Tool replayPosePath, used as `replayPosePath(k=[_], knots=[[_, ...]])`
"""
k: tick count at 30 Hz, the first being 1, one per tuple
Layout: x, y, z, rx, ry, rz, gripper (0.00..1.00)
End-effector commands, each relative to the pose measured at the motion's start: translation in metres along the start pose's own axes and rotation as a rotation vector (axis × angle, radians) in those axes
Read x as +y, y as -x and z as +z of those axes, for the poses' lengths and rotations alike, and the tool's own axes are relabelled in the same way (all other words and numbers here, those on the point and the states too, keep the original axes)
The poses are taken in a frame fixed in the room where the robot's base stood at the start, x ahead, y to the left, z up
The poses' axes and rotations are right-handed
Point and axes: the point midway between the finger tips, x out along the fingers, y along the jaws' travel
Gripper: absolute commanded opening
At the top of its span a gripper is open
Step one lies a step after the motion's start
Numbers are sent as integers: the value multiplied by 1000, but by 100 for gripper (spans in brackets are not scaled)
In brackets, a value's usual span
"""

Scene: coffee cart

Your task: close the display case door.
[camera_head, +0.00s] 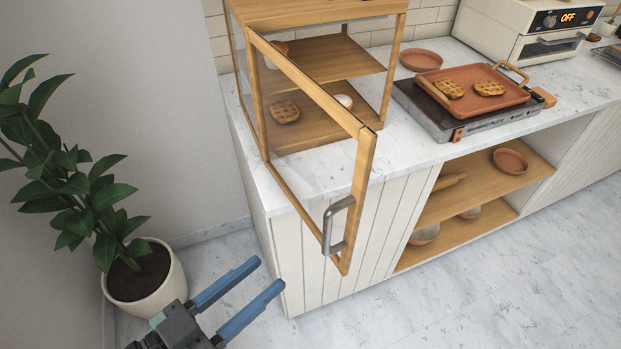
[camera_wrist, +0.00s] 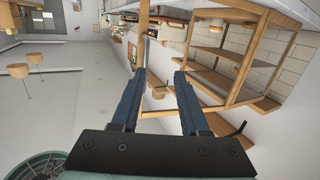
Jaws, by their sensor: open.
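The display case (camera_head: 312,10) has a wooden frame, glass sides and a shelf, and stands on the left end of the counter. Its glazed door (camera_head: 362,180) is wide open, swung outward past the counter's front edge. A grey bar handle (camera_head: 329,225) is on the door's free edge. My gripper (camera_head: 267,274) is open and empty, with blue fingers, to the lower left of the handle and apart from it. In the wrist view, my gripper (camera_wrist: 159,74) points toward the case (camera_wrist: 252,62), with wooden frame bars beyond the fingers.
A potted plant (camera_head: 142,270) stands on the floor at left. Right of the case are a griddle (camera_head: 440,122) with a tray (camera_head: 505,103) of waffles and an oven (camera_head: 520,28). Pastries lie inside the case. Open floor (camera_head: 480,290) lies in front of the counter.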

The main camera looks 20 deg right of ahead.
Motion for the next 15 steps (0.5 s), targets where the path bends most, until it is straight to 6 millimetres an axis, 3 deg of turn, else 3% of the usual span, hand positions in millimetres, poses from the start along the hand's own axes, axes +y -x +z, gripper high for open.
replayPosePath(k=[1,7,11,15], knots=[[9,8,-14,23,-4,25,45],[25,20,-19,76,-34,74,45],[27,10,-20,80,-36,78,45],[29,-15,-23,79,-36,82,45]])
